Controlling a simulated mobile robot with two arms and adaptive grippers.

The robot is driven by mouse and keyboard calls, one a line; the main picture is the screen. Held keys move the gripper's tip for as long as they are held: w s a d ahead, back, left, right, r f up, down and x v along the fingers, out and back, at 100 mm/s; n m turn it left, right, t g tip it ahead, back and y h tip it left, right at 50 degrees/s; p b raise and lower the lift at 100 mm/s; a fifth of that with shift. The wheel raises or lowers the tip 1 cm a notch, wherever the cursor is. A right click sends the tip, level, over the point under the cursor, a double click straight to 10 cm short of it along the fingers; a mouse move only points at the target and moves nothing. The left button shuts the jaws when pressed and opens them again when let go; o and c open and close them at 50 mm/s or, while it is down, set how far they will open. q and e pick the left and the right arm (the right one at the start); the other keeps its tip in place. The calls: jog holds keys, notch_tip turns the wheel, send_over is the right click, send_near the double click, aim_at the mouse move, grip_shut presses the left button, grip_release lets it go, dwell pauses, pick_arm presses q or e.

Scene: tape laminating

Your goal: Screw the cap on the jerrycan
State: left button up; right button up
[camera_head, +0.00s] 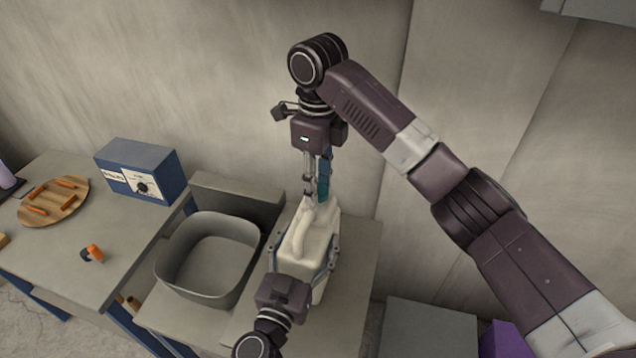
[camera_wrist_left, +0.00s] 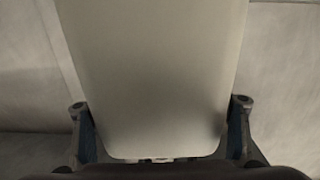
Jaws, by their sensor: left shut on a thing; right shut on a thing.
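The cream jerrycan (camera_head: 318,232) stands upright on the grey table. My left gripper (camera_head: 304,254) comes from the near side and is shut on the can's body, one finger along each side. In the left wrist view the pale can (camera_wrist_left: 155,70) fills the space between the fingers of the left gripper (camera_wrist_left: 160,108). My right gripper (camera_head: 316,198) points straight down over the far end of the can's top. Its fingers are closed together at the spout. The cap is hidden between these fingertips, so its seating cannot be seen.
A grey open bin (camera_head: 212,258) stands just left of the can. Further left, a workbench (camera_head: 75,230) holds a blue box with a dial (camera_head: 145,168), a round wooden board (camera_head: 55,202) with orange pieces, and a small orange-and-black item (camera_head: 93,253). The wall is close behind.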

dwell(0.3)
jog(key=o, duration=0.7)
jog(key=shift+o, duration=0.2)
jog(key=shift+r, duration=2.25)
jog(key=shift+c, duration=0.4)
